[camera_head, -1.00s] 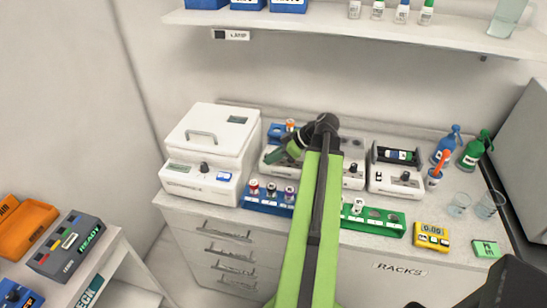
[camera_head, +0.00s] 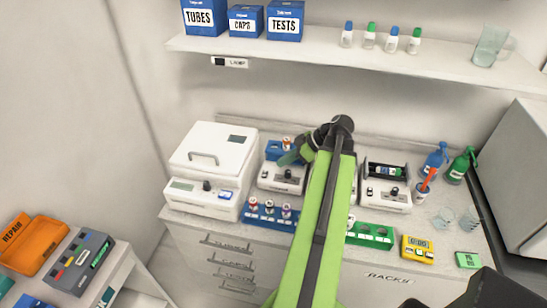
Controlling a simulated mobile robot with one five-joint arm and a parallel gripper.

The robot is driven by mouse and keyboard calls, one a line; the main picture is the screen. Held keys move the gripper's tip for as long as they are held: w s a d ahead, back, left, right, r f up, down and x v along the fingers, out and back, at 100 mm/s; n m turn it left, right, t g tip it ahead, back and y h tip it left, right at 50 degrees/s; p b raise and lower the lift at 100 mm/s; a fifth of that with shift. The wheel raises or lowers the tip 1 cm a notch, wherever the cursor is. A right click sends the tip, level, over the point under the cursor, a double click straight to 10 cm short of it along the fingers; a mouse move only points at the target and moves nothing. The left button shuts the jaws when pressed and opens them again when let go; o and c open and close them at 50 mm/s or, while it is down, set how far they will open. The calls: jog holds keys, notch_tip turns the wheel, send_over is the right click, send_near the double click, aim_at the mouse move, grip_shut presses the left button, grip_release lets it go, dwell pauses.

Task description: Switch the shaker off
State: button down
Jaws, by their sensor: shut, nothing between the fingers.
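No label reading "shaker" is legible. A small white device (camera_head: 279,182) with a dark knob on its front, behind the blue rack, carries a blue block (camera_head: 273,151) holding an orange-capped tube. My gripper (camera_head: 287,160) is shut and empty, pointing left and down just above this device, and hides part of its top. I cannot tell whether it touches. Another white device (camera_head: 389,195) to the right has a dark cradle with tubes and a front knob. A further device between them is mostly hidden behind my green arm.
A white lidded machine (camera_head: 212,160) stands at the left. Spray bottles (camera_head: 457,168) and glass beakers (camera_head: 468,219) stand right. A shelf (camera_head: 330,55) hangs above.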

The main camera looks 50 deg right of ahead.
jog(key=s+r, duration=0.2)
jog(key=b, duration=0.7)
send_over(263, 176)
jog(key=s+d, duration=0.1)
jog(key=s, duration=0.2)
jog(key=shift+h, duration=0.4)
jog(key=f, duration=0.8)
jog(key=shift+w, duration=0.2)
notch_tip(263, 176, down, 2)
jog(key=shift+s+d+f+b, duration=0.1)
jog(key=shift+f+b, duration=0.05)
jog(key=shift+b, duration=0.9)
jog(key=shift+f+b, duration=0.25)
jog(key=shift+b, duration=0.05)
